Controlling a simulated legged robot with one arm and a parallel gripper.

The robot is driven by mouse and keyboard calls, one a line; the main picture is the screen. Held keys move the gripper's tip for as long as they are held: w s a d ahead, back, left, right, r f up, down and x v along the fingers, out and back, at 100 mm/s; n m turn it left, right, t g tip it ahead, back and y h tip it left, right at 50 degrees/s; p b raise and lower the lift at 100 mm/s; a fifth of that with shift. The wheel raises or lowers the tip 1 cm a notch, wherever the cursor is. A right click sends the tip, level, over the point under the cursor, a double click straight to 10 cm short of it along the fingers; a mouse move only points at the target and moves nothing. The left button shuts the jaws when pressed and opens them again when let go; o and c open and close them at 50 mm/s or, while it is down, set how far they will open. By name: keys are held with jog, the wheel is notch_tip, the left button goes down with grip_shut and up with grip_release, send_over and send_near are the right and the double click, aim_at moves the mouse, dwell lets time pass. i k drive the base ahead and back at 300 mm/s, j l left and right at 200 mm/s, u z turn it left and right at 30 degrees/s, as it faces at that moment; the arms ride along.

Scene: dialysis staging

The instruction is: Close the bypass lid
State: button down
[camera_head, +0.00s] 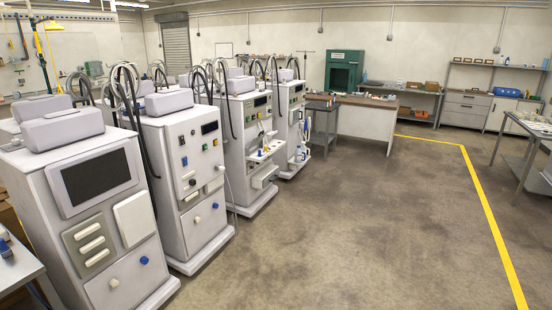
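A row of white dialysis machines stands along the left. The nearest machine (85,210) has a dark screen, a raised white flat panel (134,220) on its front, and one white and one blue knob below. The second machine (172,150) has small knobs and a little display. On the third machine (232,130), a light shelf-like part (265,152) juts out from the front; whether it is an open lid is too small to tell. I cannot tell which part is the bypass lid. My gripper is not in view.
Open concrete floor (330,235) lies right of the machines, with a yellow line (490,220) farther right. A grey table (20,266) cuts into the lower left. A workbench (365,118) and a green cabinet (344,70) stand at the back. Another table (524,128) is at right.

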aim_at(259, 139)
jog(key=i+u, duration=0.35)
jog(key=i, duration=1.7)
jog(key=i+j, duration=0.1)
jog(key=i, duration=2.05)
jog(key=i+z, duration=0.15)
jog(key=i, duration=0.35)
jog(key=i+j+z, duration=0.15)
jog(key=i, duration=0.3)
jog(key=i+j+z, duration=0.15)
jog(key=i, duration=0.3)
